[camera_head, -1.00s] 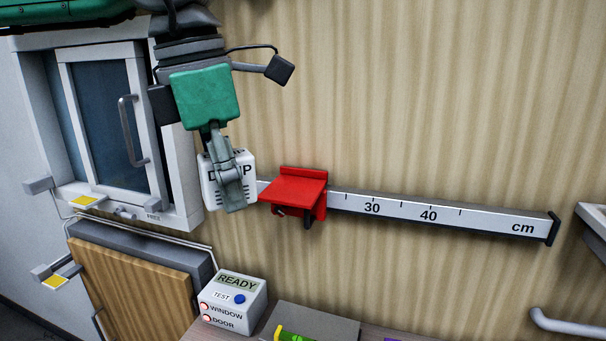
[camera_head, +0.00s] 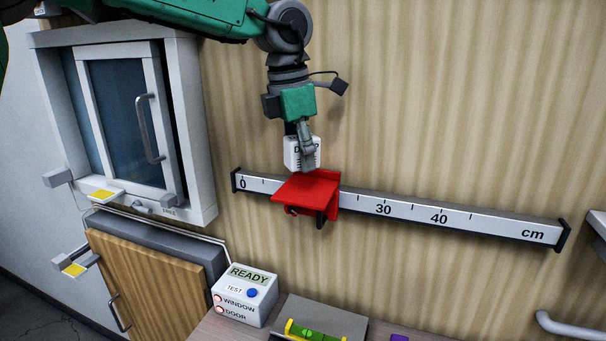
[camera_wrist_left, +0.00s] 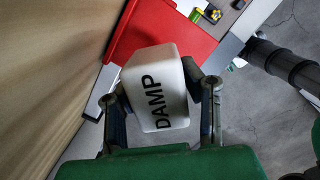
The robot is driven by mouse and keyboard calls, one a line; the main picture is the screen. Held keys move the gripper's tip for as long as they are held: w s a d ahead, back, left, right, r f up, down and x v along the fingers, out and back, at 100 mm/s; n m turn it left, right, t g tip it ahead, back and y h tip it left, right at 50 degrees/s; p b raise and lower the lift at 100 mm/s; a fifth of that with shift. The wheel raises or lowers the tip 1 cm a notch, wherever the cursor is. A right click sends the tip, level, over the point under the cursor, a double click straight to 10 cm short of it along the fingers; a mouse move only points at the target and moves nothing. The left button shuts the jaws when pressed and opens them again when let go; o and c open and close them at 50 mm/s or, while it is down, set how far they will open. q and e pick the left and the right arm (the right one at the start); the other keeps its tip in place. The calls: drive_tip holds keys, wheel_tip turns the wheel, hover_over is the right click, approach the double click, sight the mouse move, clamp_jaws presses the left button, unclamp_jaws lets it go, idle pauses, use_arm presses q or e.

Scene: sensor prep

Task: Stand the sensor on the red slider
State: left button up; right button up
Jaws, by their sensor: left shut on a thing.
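The sensor (camera_head: 291,153) is a white box with DAMP printed on it. My left gripper (camera_head: 307,160) is shut on it, and the two fingers clasp its sides in the left wrist view (camera_wrist_left: 158,95). The sensor is upright in the head view, at the back part of the red slider (camera_head: 306,188). I cannot tell whether its base touches the slider; part of the base is hidden by a finger. The red slider also shows beyond the sensor in the left wrist view (camera_wrist_left: 185,38). It sits on the white ruler rail (camera_head: 450,219), left of the 30 mark. My right gripper is not in view.
A window (camera_head: 122,120) with a handle is at the left, above a wooden door (camera_head: 150,285). A white READY box (camera_head: 245,295) and a green level (camera_head: 312,332) stand on the ledge below. The wall right of the slider is clear above the rail.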

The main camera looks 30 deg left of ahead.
sight(307, 190)
use_arm(q)
drive_tip(key=shift+f, duration=0.3)
drive_tip(key=f, duration=0.1)
drive_tip(key=d+f, duration=0.1)
drive_tip(key=f, duration=0.1)
drive_tip(key=shift+s, duration=0.1)
drive_tip(key=shift+w+d+f, duration=0.25)
drive_tip(key=shift+s+a+f, duration=0.1)
drive_tip(key=shift+a+f, duration=0.05)
drive_tip(key=shift+a, duration=0.15)
drive_tip(key=o, duration=1.2)
drive_tip(key=shift+a, duration=0.15)
drive_tip(key=shift+c, duration=0.2)
drive_tip(key=shift+a, duration=0.2)
drive_tip(key=shift+d, duration=0.45)
